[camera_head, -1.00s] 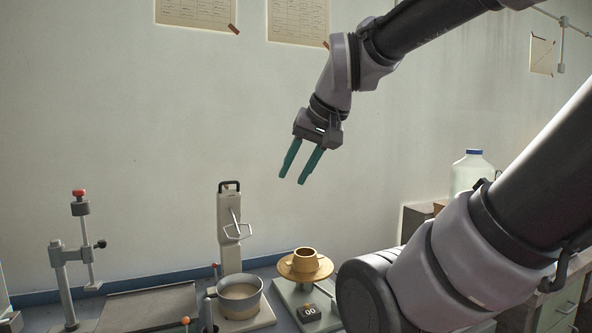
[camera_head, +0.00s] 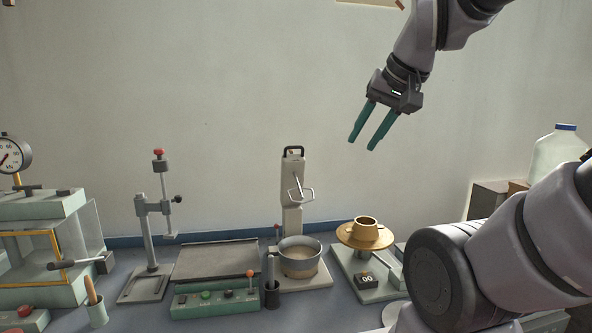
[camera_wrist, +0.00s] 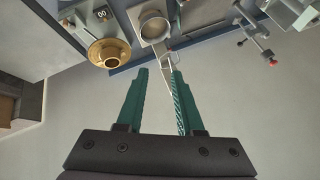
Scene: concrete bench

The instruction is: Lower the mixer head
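The mixer (camera_head: 292,190) stands at the back of the bench against the wall, with a black handle on top of its pale column. Its head, with a flat wire beater (camera_head: 300,194), is above a grey bowl (camera_head: 300,257) of pale material and appears raised clear of it. In the wrist view the bowl (camera_wrist: 153,27) and beater (camera_wrist: 168,58) lie beyond my fingertips. My gripper (camera_head: 362,146) is open and empty, high in front of the wall, above and right of the mixer, touching nothing. Its teal fingers (camera_wrist: 158,75) are spread apart.
A flow table with a brass cone (camera_head: 366,230) stands right of the mixer. A tray machine with buttons (camera_head: 214,290), a stand with a red knob (camera_head: 158,154) and a press with a dial (camera_head: 14,152) are to the left. The air above the bench is clear.

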